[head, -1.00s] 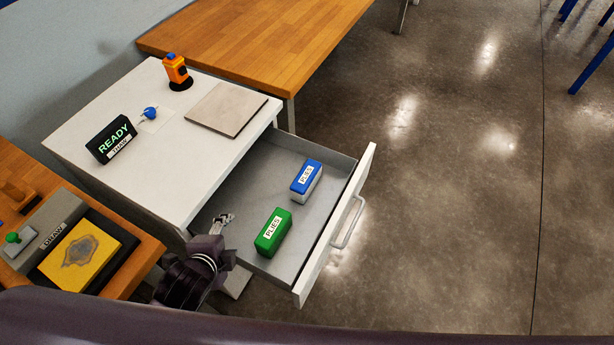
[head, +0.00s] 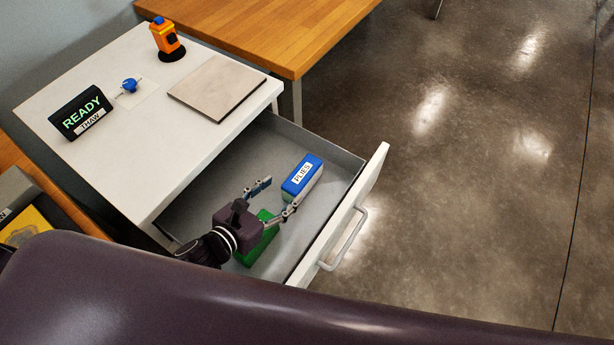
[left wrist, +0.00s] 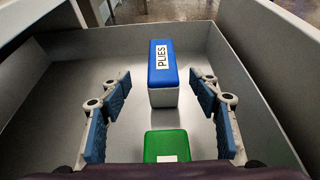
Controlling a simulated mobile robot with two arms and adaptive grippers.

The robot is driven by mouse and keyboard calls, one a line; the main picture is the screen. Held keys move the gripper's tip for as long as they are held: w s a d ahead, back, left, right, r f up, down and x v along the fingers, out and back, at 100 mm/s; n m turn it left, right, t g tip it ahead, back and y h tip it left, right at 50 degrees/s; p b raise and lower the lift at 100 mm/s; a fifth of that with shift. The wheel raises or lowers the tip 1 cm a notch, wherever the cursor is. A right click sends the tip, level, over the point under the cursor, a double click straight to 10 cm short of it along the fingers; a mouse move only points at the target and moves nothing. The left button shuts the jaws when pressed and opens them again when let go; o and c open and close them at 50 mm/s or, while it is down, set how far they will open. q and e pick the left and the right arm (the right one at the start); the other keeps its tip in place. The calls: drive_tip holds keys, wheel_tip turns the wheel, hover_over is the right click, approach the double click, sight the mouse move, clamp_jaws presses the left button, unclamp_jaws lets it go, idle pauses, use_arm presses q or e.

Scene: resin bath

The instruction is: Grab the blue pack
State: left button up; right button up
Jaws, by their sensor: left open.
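The blue pack (head: 302,176), with a white label reading PLIES, lies in the open drawer (head: 232,163). In the left wrist view the blue pack (left wrist: 162,66) stands ahead, centred between the fingers. My left gripper (head: 277,199) is open and empty, over the drawer just short of the blue pack. In the left wrist view its fingers (left wrist: 159,108) are spread on either side, with the pack beyond the tips. The green pack (head: 262,243) is below my left gripper and partly hidden by it; its top (left wrist: 166,146) shows at the bottom of the left wrist view. My right gripper is not in view.
The drawer front with its handle (head: 347,238) stands on the right. The white cabinet top (head: 135,137) carries a READY sign (head: 82,112), a blue knob (head: 130,85), a flat grey plate (head: 217,88) and an orange device (head: 164,38). The floor to the right is clear.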

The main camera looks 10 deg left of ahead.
sight(298, 179)
use_arm(q)
drive_tip(key=shift+x, duration=1.2)
drive_tip(key=x, duration=0.3)
drive_tip(key=p+x, duration=0.1)
drive_tip(key=shift+w+d, duration=0.3)
drive_tip(key=shift+d, duration=0.1)
drive_tip(key=shift+c, duration=0.4)
drive_tip(key=c, duration=1.4)
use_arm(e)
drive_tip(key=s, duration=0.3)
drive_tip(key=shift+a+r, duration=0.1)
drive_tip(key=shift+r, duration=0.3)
use_arm(q)
drive_tip(key=shift+r, duration=0.15)
